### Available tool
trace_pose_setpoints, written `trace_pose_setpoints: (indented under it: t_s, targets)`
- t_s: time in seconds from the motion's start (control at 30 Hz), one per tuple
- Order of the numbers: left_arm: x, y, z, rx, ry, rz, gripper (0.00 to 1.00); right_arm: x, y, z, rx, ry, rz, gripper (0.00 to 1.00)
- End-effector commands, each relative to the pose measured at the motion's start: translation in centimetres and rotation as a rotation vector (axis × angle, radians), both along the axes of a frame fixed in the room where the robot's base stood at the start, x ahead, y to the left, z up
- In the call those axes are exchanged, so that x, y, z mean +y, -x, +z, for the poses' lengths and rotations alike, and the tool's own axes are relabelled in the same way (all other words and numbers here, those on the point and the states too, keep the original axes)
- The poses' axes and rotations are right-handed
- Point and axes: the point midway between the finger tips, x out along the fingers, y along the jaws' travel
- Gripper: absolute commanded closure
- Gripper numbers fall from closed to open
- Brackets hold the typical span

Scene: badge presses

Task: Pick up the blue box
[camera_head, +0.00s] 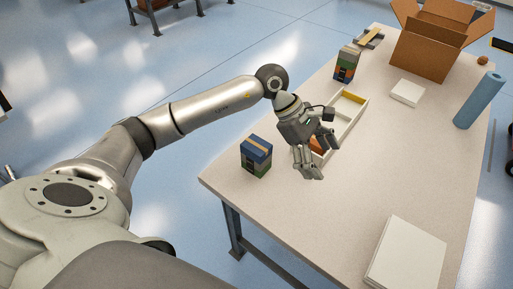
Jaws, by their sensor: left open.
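A small box with a blue top, an orange-tan stripe and green lower sides (257,154) stands on the table (380,190) near its left edge. My left gripper (317,160) is open and empty above the table, just right of this box and apart from it. The gripper partly hides a shallow white tray (354,98) behind it, which holds something orange. A second box with dark, orange and green sides (346,64) stands farther back near the table's left edge. My right gripper is not in view.
An open cardboard box (427,49) stands at the back. A white block (407,92) and a blue cylinder (479,99) are on the right. A white stack (406,254) lies at the front right. The middle of the table is clear.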

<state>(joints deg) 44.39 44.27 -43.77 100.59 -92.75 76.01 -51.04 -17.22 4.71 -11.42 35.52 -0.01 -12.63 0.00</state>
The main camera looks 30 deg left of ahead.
Motion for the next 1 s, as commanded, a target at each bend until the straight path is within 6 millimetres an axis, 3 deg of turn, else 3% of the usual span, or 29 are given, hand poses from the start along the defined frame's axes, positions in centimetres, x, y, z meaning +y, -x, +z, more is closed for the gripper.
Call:
trace_pose_setpoints:
  t_s: [0.03,0.2,0.33,0.5,0.73,1.0]
  targets:
    - [3.3,-0.7,-0.2,-0.015,-0.129,-0.018,0.20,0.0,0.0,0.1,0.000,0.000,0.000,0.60]
    - [12.8,-1.3,0.1,0.007,-0.477,-0.060,0.20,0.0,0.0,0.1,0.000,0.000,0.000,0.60]
    - [17.2,-1.1,1.1,0.039,-0.624,-0.064,0.20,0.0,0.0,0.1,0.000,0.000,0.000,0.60]
    - [18.9,-0.9,0.6,0.061,-0.679,-0.065,0.20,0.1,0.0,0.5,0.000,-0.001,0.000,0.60]
    - [18.8,-0.9,-3.0,0.060,-0.677,-0.066,0.20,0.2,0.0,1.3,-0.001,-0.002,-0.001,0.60]
    - [18.9,-1.1,-5.2,0.062,-0.675,-0.065,0.20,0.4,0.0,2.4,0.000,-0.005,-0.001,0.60]
